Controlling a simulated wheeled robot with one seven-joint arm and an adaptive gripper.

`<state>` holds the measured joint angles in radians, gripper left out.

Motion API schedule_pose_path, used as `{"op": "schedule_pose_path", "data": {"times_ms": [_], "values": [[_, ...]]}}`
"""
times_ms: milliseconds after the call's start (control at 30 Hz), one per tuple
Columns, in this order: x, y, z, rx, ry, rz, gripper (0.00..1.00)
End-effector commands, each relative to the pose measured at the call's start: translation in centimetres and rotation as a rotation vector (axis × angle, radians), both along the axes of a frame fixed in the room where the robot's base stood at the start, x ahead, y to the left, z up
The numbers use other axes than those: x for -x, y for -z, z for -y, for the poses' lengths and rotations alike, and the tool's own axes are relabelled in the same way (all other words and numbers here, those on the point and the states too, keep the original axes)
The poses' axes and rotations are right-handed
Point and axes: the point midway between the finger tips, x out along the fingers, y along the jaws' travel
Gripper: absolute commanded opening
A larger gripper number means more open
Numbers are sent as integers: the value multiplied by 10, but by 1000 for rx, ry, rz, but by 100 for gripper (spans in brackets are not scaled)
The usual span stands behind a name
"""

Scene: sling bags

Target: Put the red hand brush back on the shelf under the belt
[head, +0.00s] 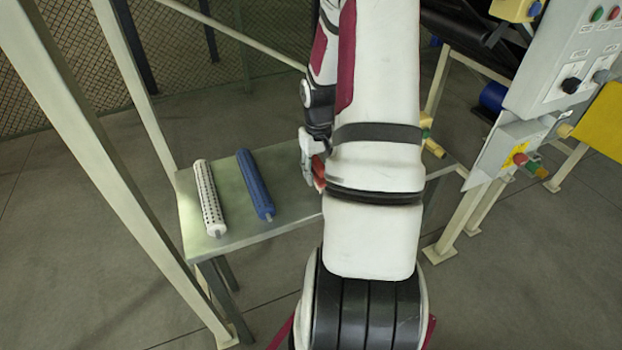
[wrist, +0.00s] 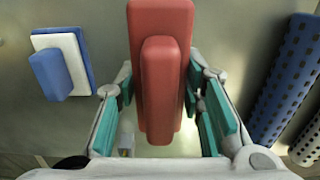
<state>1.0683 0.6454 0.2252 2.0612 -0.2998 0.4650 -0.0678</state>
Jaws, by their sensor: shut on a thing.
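The red hand brush (wrist: 162,30) is in the middle of the wrist view, a red block with a narrower raised grip along it. My gripper (wrist: 163,108) is shut on it, with teal finger pads on either side. In the head view, a small red part of the brush (head: 319,172) shows beside my gripper (head: 308,157); my arm hides the rest. A grey-green shelf (head: 262,232) lies under the gripper, and its surface also shows in the wrist view (wrist: 90,125). I cannot tell whether the brush touches it.
A white perforated roller (head: 209,198) and a blue roller (head: 255,185) lie on the shelf's left part. A blue-and-white block (wrist: 58,68) lies left of the brush in the wrist view. Pale frame posts (head: 110,190) stand at left, and a control box (head: 560,65) at right.

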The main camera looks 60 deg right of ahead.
Motion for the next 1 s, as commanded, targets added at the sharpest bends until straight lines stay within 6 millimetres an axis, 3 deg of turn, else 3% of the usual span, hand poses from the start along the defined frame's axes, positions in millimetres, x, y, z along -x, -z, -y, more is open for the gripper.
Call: {"op": "schedule_pose_path", "data": {"times_ms": [233,433,667,700,767,1000], "values": [[-18,2,-6,-1,-3,-1,5],[-16,33,-6,-3,-1,-3,5],[-16,37,-5,0,0,0,5],[-16,37,-5,0,0,0,42],[-16,37,-5,0,0,0,55],[-16,36,-5,0,0,0,55]]}}
